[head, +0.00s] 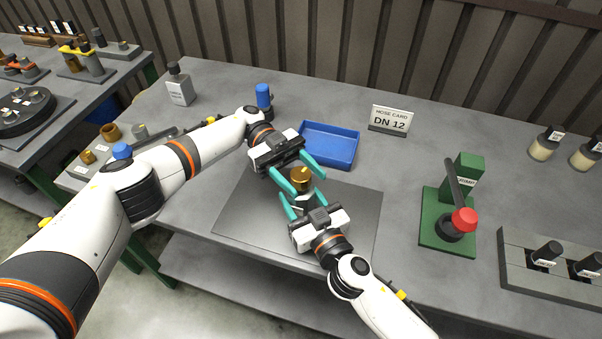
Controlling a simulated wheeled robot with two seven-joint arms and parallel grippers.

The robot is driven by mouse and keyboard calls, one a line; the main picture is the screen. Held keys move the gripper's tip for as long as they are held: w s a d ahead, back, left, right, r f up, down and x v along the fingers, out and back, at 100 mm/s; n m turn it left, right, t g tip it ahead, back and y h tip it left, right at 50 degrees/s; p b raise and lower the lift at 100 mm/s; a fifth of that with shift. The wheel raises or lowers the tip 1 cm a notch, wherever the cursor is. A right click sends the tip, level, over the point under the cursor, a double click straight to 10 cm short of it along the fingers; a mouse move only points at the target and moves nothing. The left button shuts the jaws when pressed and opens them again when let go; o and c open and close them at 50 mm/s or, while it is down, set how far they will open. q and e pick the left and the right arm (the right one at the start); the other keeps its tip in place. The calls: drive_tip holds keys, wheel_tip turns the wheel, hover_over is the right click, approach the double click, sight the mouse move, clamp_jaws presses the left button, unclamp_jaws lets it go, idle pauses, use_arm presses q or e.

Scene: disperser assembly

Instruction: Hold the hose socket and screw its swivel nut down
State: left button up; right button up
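A brass swivel nut (301,178) stands over the grey mat in the head view, on top of a paler part that looks like the hose socket (303,201). My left gripper (309,183) reaches in from the upper left, with its teal fingers apart on either side of the nut and a visible gap on the right. My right gripper (302,193) reaches in from the lower right, with its teal fingers on either side of the lower part. Whether they touch it cannot be told. The fingers and gripper bodies hide much of the socket and its base.
A blue tray (345,163) lies just behind the grippers. A "DN 12" hose card (390,120) stands behind right. A green press with a red knob (464,221) and a grey rack (515,283) are at right. The grey mat (352,200) is clear around the work.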

sight(301, 173)
use_arm(q)
wheel_tip(301, 173, up, 10)
drive_tip(key=shift+r, duration=0.1)
idle(0.6)
